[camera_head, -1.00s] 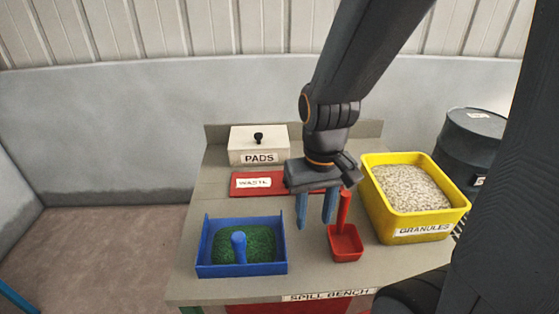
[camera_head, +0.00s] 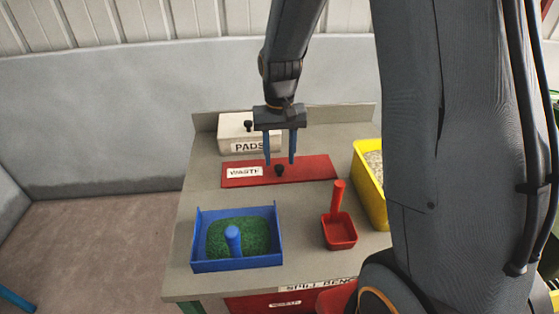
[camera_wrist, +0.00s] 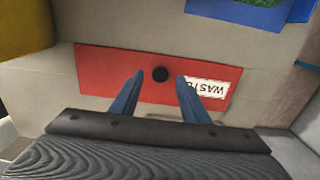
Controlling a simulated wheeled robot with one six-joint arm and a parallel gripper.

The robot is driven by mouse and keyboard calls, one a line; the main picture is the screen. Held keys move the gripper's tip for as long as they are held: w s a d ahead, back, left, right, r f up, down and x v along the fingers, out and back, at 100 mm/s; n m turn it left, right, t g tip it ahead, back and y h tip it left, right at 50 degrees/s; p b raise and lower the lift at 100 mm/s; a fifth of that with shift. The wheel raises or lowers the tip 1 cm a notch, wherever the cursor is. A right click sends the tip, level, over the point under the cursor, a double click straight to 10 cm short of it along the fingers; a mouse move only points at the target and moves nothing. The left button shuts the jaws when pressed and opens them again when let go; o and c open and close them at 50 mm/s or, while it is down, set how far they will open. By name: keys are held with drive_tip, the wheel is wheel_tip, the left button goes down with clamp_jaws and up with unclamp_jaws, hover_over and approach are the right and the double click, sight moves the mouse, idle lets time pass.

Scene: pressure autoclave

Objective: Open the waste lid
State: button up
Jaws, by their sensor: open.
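The red waste lid (camera_head: 313,172) lies flat and closed on the bench, with a white WASTE label (camera_head: 244,172) on its left part. A small black knob (camera_head: 280,170) stands near its middle. My gripper (camera_head: 280,162) is over the lid with its blue fingers pointing down, open and empty. In the wrist view the lid (camera_wrist: 103,75) lies below, and the knob (camera_wrist: 160,74) shows between and a little beyond the fingertips (camera_wrist: 159,76). I cannot tell the exact height of the fingertips above the lid.
In front are a blue tray (camera_head: 238,264) with green material and a red scoop (camera_head: 340,235). A yellow granules bin (camera_head: 368,186) is at right, partly hidden by my arm. Bare bench surrounds the lid's front.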

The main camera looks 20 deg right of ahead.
sight(278, 166)
drive_tip(key=shift+f, duration=1.25)
clamp_jaws()
drive_tip(key=shift+r, duration=0.1)
